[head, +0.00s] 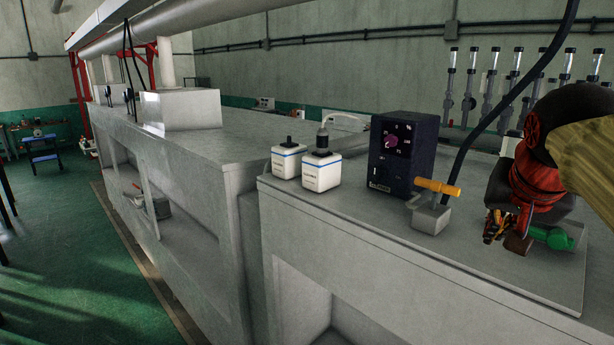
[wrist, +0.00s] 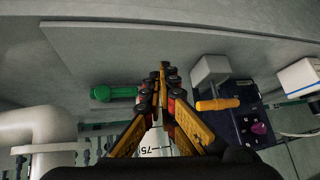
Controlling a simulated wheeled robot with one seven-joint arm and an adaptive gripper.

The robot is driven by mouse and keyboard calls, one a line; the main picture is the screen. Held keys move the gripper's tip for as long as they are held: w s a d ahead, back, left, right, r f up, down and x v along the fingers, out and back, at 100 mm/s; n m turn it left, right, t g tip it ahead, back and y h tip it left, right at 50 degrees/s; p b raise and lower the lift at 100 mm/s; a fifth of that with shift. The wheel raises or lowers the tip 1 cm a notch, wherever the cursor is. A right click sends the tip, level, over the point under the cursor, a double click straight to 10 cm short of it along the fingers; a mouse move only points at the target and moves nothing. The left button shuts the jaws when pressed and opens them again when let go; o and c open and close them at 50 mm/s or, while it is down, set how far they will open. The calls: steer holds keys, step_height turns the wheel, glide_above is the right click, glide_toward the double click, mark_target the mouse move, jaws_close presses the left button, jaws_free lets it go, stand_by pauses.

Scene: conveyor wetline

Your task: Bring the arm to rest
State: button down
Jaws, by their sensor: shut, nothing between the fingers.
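My gripper (head: 513,242) is at the right of the head view, low over the grey bench top. In the wrist view its fingers (wrist: 158,82) come together at the tips and are shut with nothing between them. A green handle (head: 552,237) lies just right of the fingertips in the head view. It also shows left of the fingers in the wrist view (wrist: 113,92). A valve block with an orange handle (head: 436,187) stands left of my gripper, apart from it. That orange handle shows right of the fingers in the wrist view (wrist: 217,104).
A dark control box (head: 398,150) with a purple knob stands behind the orange handle. Two white bottles (head: 322,171) (head: 287,160) stand further left. A black hose (head: 500,105) rises near my arm. Several clear tubes (head: 492,88) stand at the back.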

steer(key=s+a+f+n+g+y, duration=0.1)
steer(key=s+a+f+n, duration=0.1)
steer(key=s+a+f, duration=0.5)
steer(key=s+a+f+n+y, duration=0.2)
steer(key=s+a+f+n, duration=0.15)
steer(key=f, duration=0.75)
steer(key=s+a+f+n+g+y, duration=0.1)
steer(key=s+a+f+n, duration=0.1)
steer(key=s+a+f, duration=0.55)
steer(key=w+d+f+b, duration=0.1)
steer(key=f+b, duration=0.9)
steer(key=w+d+f+b, duration=0.1)
steer(key=w+f+b, duration=0.1)
steer(key=f+b, duration=0.8)
steer(key=shift+f, duration=0.7)
